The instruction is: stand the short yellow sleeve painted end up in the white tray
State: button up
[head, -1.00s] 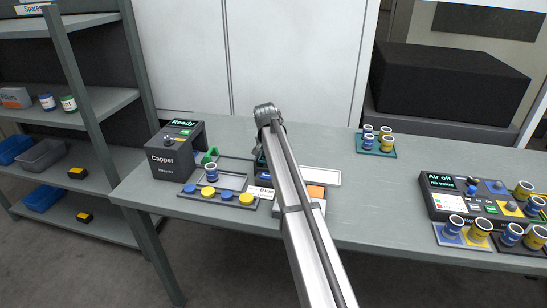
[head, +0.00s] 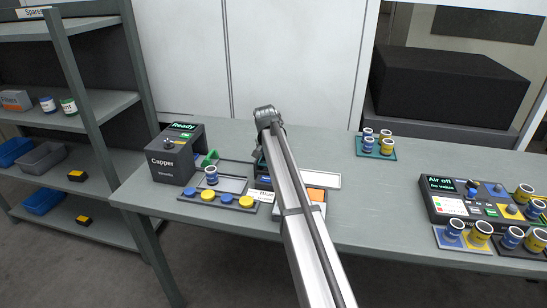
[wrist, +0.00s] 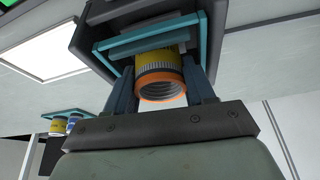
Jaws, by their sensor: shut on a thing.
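My gripper (wrist: 162,74) shows in the wrist view, shut on a yellow sleeve (wrist: 155,58). The sleeve has a grey ribbed band and an orange painted end (wrist: 163,92) that faces the wrist camera. The sleeve's other end is beside a dark fixture with teal parts (wrist: 150,35); whether they touch, I cannot tell. In the head view my arm hides the gripper and the sleeve. The white tray (head: 331,179) lies right of my arm in the head view, partly hidden by it. A white panel (wrist: 42,45) at the wrist view's upper left looks like this tray.
The Capper machine (head: 176,155) stands at left, near a dark rack (head: 195,199) with blue and yellow caps. A teal mat (head: 362,151) with several sleeves is at back right. The air valve box (head: 450,203) stands at far right. Table between is clear.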

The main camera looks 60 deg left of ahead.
notch_tip(320, 180, up, 9)
jog(key=w+d+f+n+g+y, duration=0.1)
jog(key=w+d+f+n, duration=0.4)
jog(key=w+d, duration=0.3)
jog(key=shift+d+n+g, duration=0.4)
jog(key=shift+d+n, duration=0.1)
jog(key=shift+d, duration=0.05)
dwell(0.4)
jog(key=shift+f, duration=0.15)
jog(key=shift+f, duration=3.05)
jog(key=shift+f, duration=0.15)
